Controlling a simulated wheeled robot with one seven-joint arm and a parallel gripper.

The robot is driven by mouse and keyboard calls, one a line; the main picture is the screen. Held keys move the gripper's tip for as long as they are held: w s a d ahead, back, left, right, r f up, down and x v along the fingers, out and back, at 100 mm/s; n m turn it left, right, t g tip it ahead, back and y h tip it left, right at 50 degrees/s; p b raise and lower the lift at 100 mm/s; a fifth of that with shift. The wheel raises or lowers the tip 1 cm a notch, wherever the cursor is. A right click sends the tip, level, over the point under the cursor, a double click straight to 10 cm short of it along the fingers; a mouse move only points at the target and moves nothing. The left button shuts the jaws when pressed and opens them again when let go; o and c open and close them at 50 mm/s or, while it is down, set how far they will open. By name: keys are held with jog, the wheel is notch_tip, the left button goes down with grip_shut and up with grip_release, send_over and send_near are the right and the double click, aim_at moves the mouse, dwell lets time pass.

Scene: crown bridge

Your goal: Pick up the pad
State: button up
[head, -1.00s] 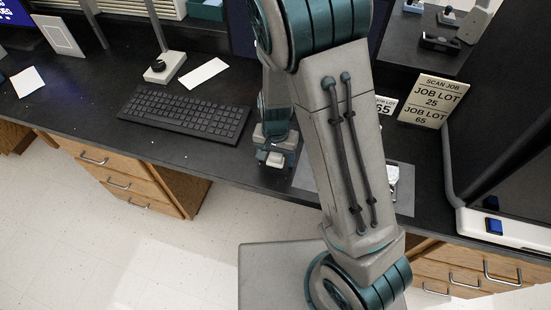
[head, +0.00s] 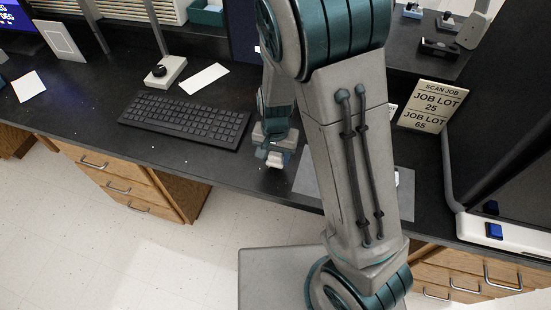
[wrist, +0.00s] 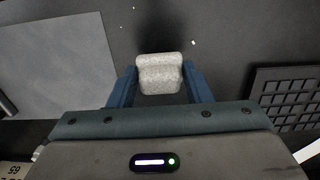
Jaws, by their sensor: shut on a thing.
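The pad (wrist: 160,72) is a pale, speckled block with rounded edges. In the wrist view it sits between the two blue fingers of my gripper (wrist: 160,84), which is shut on it. In the head view my gripper (head: 273,153) is over the front part of the dark counter, right of the keyboard, with the pale pad (head: 274,160) at its tip. I cannot tell exactly how high the pad is above the counter.
A black keyboard (head: 185,120) lies left of my gripper. A grey mat (head: 308,180) lies to its right, partly behind my arm. A job sign (head: 432,106) stands farther right. The counter's front edge is close to my gripper.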

jog(key=s+d+r, duration=0.4)
jog(key=d+r, duration=0.4)
jog(key=d, duration=0.3)
jog(key=shift+s+r, duration=0.15)
jog(key=shift+o, duration=1)
jog(key=shift+c, duration=0.5)
